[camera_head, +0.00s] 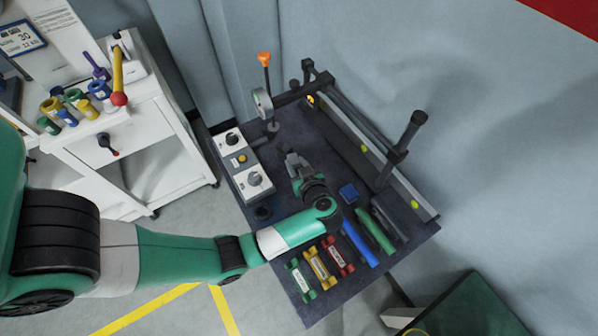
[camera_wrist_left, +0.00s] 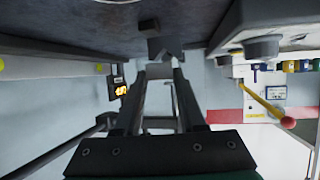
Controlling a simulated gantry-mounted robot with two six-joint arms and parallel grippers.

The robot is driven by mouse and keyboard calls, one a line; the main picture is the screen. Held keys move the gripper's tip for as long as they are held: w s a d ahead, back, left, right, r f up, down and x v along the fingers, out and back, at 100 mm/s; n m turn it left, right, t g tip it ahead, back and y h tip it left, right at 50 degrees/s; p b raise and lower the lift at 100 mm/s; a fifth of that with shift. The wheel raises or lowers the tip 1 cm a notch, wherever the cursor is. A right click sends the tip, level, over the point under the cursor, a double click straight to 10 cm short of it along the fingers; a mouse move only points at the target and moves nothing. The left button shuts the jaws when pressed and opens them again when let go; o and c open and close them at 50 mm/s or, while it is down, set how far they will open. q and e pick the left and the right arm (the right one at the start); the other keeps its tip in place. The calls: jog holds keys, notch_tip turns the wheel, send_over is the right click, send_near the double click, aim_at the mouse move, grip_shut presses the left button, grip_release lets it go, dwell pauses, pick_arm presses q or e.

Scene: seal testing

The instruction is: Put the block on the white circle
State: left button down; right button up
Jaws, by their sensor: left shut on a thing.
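My left gripper (camera_head: 297,165) reaches over the dark table from the left and is shut on a small grey block (camera_head: 291,157). In the left wrist view, the block (camera_wrist_left: 160,47) shows as a dark piece with a notch, between the fingertips (camera_wrist_left: 163,68) and close to the table surface; I cannot tell if it touches. A thin white arc (camera_wrist_left: 98,11), perhaps part of the white circle, shows at the top edge of that view. I cannot make out the white circle in the head view. My right gripper is not in view.
A white cart (camera_head: 130,140) stands at left.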

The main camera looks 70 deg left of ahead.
pick_arm(q)
jog(key=f, duration=0.1)
jog(key=w+f+b, duration=0.1)
jog(key=f, duration=0.1)
jog(key=shift+a+f+b, duration=0.2)
jog(key=shift+f+b, duration=0.05)
jog(key=shift+b, duration=0.05)
jog(key=shift+f, duration=0.15)
jog(key=c, duration=0.5)
grip_release()
jog(key=shift+f, duration=0.15)
